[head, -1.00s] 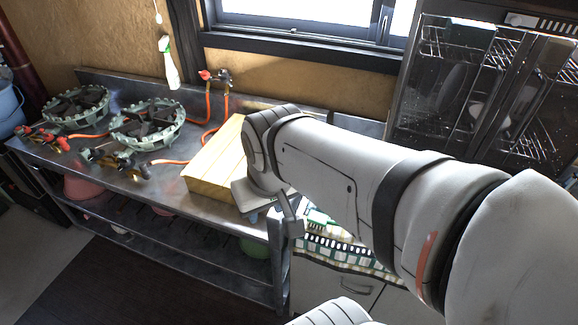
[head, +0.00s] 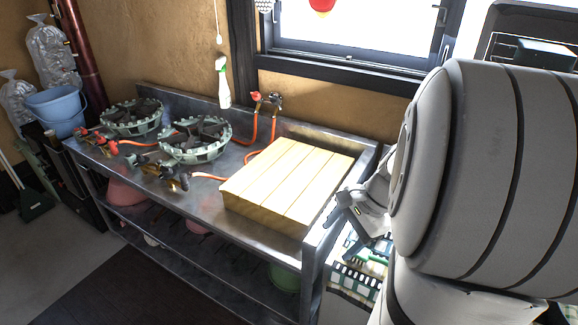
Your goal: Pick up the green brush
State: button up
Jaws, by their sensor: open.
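A small green thing (head: 376,257), likely the green brush, lies on the checkered green and white cloth (head: 352,283) right of the metal bench. Only part of it shows; my arm covers the rest. My gripper (head: 360,238) is just above and to the left of it, partly hidden behind my own arm. It is open, and I see nothing held in it. I cannot tell whether its fingers touch the green thing.
The metal bench (head: 205,215) holds a yellow wooden board (head: 290,180), two round burners (head: 195,140) and orange hoses (head: 208,177). A spray bottle (head: 222,85) hangs on the wall. A blue bucket (head: 57,110) and a green broom head (head: 36,203) are at the left.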

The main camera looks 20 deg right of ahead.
aim_at(367, 254)
jog(key=d+f+m+t+b, duration=0.1)
jog(key=d+f+m, duration=0.2)
jog(key=d+m, duration=0.1)
jog(key=d+f+m+t+y+b, duration=0.1)
jog(key=d+f+m+t+b, duration=0.1)
jog(key=d+f+m, duration=0.2)
jog(key=s+d+f+m+t+b, duration=0.1)
jog(key=d+f+m, duration=0.2)
jog(key=d, duration=0.3)
jog(key=shift+d+f+m+y, duration=0.2)
jog(key=shift+m+y, duration=0.1)
jog(key=shift+m, duration=0.1)
jog(key=shift+w+f+t, duration=0.15)
jog(key=shift+f+t, duration=0.05)
jog(key=shift+t, duration=0.1)
jog(key=b+x, duration=0.1)
jog(key=x, duration=0.6)
jog(key=shift+w+a, duration=0.1)
jog(key=shift+w, duration=0.05)
jog(key=shift+r, duration=0.1)
jog(key=shift+c, duration=0.2)
jog(key=c, duration=1.1)
